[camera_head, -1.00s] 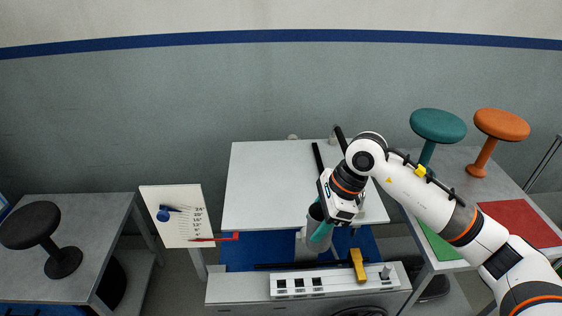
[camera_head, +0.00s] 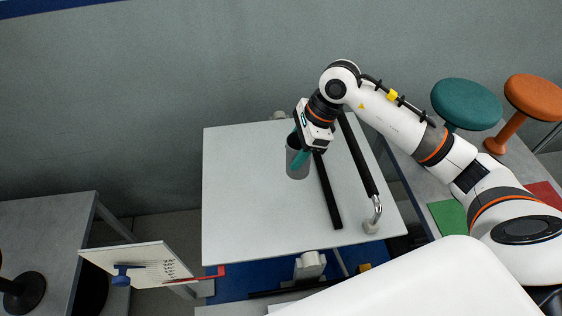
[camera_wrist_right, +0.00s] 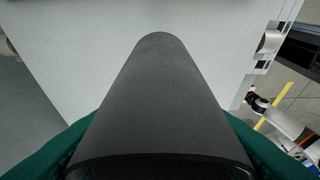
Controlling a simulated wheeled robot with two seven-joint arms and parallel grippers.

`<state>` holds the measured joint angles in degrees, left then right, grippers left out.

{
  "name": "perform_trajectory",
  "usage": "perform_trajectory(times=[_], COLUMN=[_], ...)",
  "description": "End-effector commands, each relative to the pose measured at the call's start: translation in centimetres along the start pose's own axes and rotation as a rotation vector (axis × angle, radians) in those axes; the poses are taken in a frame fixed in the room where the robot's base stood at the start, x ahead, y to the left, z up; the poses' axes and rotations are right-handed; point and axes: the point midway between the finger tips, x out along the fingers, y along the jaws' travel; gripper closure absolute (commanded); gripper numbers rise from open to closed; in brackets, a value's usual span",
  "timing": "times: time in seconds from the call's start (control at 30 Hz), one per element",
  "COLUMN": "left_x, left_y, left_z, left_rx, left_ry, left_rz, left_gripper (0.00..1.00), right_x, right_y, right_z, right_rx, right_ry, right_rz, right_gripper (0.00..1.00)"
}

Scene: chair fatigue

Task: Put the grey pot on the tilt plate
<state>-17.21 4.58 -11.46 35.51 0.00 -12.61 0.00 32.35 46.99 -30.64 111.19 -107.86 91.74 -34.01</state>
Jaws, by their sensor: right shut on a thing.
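The grey pot (camera_head: 298,168) is a dark grey cylinder, upright or nearly so, over the middle-left part of the white tilt plate (camera_head: 245,215). My right gripper (camera_head: 301,158) has teal fingers and is shut on the pot near its rim. In the right wrist view the pot (camera_wrist_right: 160,105) fills the middle between the teal fingers, with the pale plate (camera_wrist_right: 80,40) behind it. I cannot tell whether the pot's base touches the plate. My left gripper is not in view.
A black strip (camera_head: 327,190) lies on the plate right of the pot. Beside it runs a black bar with a metal bend (camera_head: 375,212). A tilted scale board (camera_head: 145,262) with a red pointer (camera_head: 208,275) stands at front left. Teal (camera_head: 466,104) and orange stools (camera_head: 533,97) stand at right.

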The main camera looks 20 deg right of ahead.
Motion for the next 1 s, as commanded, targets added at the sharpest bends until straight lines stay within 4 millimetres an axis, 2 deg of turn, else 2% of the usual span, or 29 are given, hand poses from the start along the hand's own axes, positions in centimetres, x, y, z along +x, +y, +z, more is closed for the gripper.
perform_trajectory(times=[0.13,0.37,0.6,0.97,1.0], left_x=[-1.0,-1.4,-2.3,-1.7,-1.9], left_y=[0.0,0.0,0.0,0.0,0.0], left_z=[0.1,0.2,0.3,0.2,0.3], left_rx=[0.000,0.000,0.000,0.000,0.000], left_ry=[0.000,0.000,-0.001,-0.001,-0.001], left_rz=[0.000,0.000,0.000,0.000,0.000], left_gripper=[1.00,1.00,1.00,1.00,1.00], right_x=[2.4,4.3,7.1,7.7,7.5], right_y=[-0.1,0.0,-0.1,0.0,0.0], right_z=[1.0,1.7,2.9,3.2,3.1], right_rx=[0.002,0.001,0.001,-0.001,-0.001], right_ry=[0.000,0.001,0.001,0.000,0.000], right_rz=[-0.005,-0.001,-0.002,0.001,0.000], right_gripper=[0.76,0.76,0.76,0.76,0.45])
